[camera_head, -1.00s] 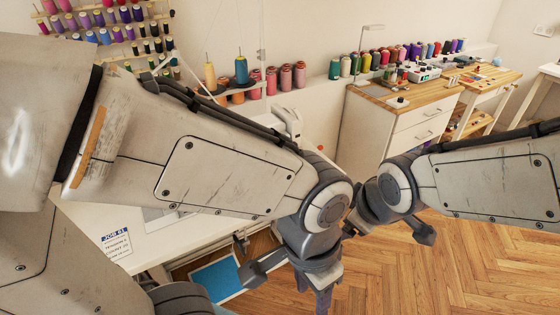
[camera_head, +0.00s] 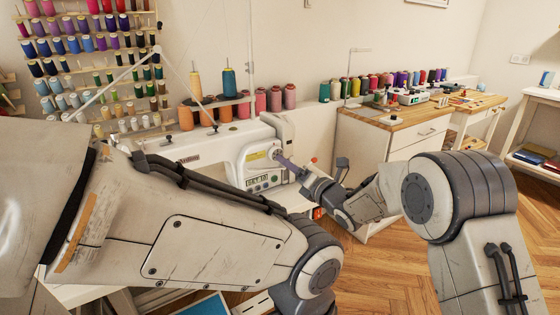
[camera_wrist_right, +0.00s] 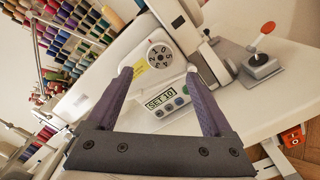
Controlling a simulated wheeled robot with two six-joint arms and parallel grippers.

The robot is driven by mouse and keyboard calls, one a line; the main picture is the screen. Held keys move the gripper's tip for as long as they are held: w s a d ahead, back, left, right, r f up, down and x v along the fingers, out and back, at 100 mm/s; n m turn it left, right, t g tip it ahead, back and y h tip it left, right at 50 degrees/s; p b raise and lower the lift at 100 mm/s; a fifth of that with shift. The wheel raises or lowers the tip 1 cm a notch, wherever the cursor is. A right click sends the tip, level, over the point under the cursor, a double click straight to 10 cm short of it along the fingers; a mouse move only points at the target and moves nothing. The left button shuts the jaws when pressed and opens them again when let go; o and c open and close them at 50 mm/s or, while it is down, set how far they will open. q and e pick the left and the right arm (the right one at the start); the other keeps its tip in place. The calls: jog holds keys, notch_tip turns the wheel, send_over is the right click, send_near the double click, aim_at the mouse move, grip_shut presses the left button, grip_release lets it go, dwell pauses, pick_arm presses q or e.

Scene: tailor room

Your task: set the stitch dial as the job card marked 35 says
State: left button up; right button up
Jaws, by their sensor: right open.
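The white sewing machine (camera_head: 225,150) stands on the table. Its round stitch dial (camera_wrist_right: 158,57) is white with dark numbers, on the machine's front in the right wrist view. Below it a small display (camera_wrist_right: 160,99) reads SET 10; the display also shows in the head view (camera_head: 258,181). My right gripper (camera_wrist_right: 159,73) is open, its two purple fingers apart on either side of the dial in that picture; contact cannot be told. In the head view it reaches the machine's right end. My left gripper is out of view. No job card marked 35 is visible.
A lever with a red knob (camera_wrist_right: 264,43) stands on a grey base right of the dial. Thread cones (camera_head: 275,99) line the shelf behind the machine. A wooden-topped cabinet (camera_head: 400,120) stands at the right. My left arm covers much of the table.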

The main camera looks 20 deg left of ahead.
aim_at(276, 154)
jog(key=x, duration=0.6)
jog(key=shift+a, duration=0.1)
grip_shut()
